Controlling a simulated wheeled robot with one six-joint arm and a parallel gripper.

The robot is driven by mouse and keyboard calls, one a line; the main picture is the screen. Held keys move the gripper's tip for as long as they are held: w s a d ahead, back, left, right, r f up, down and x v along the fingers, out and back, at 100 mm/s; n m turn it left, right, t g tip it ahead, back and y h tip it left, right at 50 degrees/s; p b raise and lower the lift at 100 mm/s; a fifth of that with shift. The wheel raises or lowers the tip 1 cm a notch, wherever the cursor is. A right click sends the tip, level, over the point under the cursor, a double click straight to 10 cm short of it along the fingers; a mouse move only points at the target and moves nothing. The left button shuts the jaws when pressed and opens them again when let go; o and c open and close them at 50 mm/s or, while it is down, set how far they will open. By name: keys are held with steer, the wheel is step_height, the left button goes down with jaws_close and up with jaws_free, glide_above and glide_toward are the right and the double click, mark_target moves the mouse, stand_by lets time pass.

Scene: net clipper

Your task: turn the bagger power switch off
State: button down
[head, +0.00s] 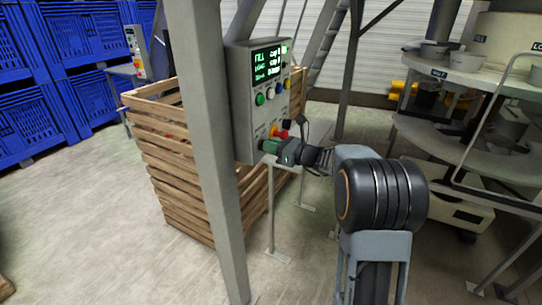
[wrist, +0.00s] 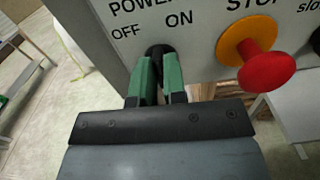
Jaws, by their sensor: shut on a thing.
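The bagger control box (head: 243,105) is a grey panel with a lit green-text screen and several coloured buttons. In the wrist view the power switch (wrist: 157,50) is a dark knob below the words OFF and ON. My gripper (wrist: 159,66) has its two green fingers shut on this knob, one on each side. The fingers partly cover the knob, and I cannot tell which way it points. In the head view my gripper (head: 263,146) is at the lower front of the box.
A red emergency stop (wrist: 268,68) on a yellow ring sits just right of my fingers. A slatted wooden crate (head: 180,185) stands behind the box. A grey post (head: 205,130) rises left of it. A round-tiered machine (head: 450,90) stands at the right.

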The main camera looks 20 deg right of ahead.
steer(key=n+b, duration=0.6)
steer(key=b, duration=0.1)
steer(key=n+b, duration=0.3)
steer(key=b, duration=0.1)
steer(key=shift+s+a+f, duration=0.15)
steer(key=shift+f, duration=0.1)
steer(key=shift+r+n+b, duration=0.1)
steer(key=shift+n+b, duration=0.2)
steer(key=c, duration=1.2)
jaws_free()
steer(key=v, duration=1.3)
steer(key=shift+s+d, duration=0.25)
steer(key=shift+d, duration=0.1)
